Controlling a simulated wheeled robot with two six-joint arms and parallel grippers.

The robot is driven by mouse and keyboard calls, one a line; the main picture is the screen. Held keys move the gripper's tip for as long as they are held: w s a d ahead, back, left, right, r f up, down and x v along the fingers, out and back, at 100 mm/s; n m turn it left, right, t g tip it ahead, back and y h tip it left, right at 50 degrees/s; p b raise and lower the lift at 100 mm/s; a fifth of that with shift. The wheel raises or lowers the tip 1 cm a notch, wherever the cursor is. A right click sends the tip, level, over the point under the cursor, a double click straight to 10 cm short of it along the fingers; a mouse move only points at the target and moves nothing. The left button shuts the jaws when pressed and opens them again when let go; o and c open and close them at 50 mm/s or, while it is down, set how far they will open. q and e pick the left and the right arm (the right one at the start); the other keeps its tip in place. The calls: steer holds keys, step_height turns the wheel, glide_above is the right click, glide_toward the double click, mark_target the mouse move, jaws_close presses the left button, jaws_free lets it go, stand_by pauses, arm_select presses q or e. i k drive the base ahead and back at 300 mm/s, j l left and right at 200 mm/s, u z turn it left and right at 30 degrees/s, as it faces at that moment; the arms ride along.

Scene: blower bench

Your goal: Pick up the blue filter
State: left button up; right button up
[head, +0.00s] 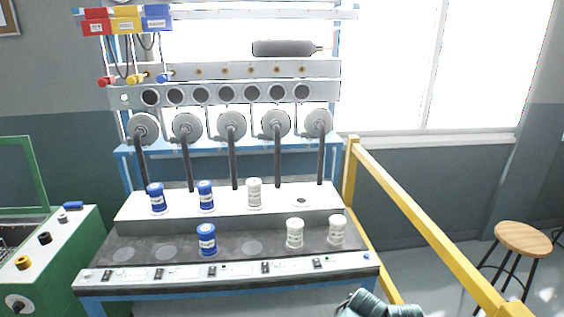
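Three blue filters with white label bands stand upright on the bench in the head view. One blue filter (157,198) is at the left of the raised white shelf (230,217). A second blue filter (205,196) stands to its right on the same shelf. A third blue filter (207,239) stands on the lower dark surface (165,243) in front. Which one the task means cannot be told. Neither of my grippers shows in this view.
White filters stand on the shelf (254,193) and lower surface (294,233), (337,230). Dark pipes (233,160) rise behind the shelf. A yellow rail (430,231) runs along the right. A green machine (62,248) stands left. A teal ribbed object (367,304) shows at the bottom edge.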

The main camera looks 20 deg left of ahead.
mark_target(156, 192)
steer(key=u, duration=1.75)
steer(key=i+j, duration=0.25)
steer(key=j, duration=0.2)
steer(key=i+j, duration=0.25)
steer(key=j, duration=0.2)
steer(key=i+j, duration=0.3)
steer(key=j, duration=0.15)
steer(key=i+j+z, duration=0.15)
steer(key=j+z, duration=0.15)
steer(key=z, duration=0.2)
